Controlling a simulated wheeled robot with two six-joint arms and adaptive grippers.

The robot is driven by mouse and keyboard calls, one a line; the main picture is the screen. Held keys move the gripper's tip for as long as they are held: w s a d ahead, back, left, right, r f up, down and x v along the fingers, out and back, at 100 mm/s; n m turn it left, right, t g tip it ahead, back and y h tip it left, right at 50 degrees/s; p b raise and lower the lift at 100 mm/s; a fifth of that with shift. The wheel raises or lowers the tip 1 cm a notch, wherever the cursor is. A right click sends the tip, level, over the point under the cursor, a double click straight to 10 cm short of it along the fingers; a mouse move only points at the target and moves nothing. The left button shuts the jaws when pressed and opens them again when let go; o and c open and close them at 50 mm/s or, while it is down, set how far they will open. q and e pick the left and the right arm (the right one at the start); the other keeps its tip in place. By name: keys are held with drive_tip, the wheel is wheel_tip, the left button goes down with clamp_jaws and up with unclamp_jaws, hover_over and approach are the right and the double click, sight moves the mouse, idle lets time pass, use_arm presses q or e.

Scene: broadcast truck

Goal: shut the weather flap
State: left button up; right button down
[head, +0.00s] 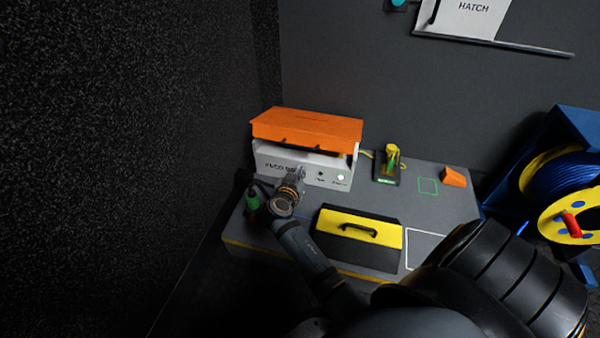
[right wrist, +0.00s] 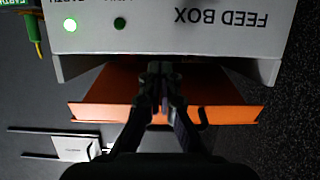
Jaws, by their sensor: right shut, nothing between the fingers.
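The weather flap (head: 305,130) is an orange lid on top of the white feed box (head: 270,165), at the back left of the bench. A dark gap shows between the flap's front edge and the box, so it looks raised. In the right wrist view the picture is upside down: the feed box (right wrist: 170,32) is at the top and the orange flap (right wrist: 225,114) below it. My right gripper (head: 298,173) is in front of the box's face; in the wrist view its fingers (right wrist: 161,70) are shut and empty, overlapping the flap. Contact cannot be told. My left gripper is out of view.
A yellow and black case (head: 360,225) with a handle lies in front on the bench (head: 440,208). A green connector (head: 252,203) stands left of my arm. A green and yellow post (head: 391,158) and an orange wedge (head: 453,177) are right; a cable reel (head: 560,190) stands beyond.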

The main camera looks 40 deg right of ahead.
sight(301, 148)
wheel_tip(301, 148, up, 10)
idle(0.4)
drive_tip(key=shift+s, duration=0.1)
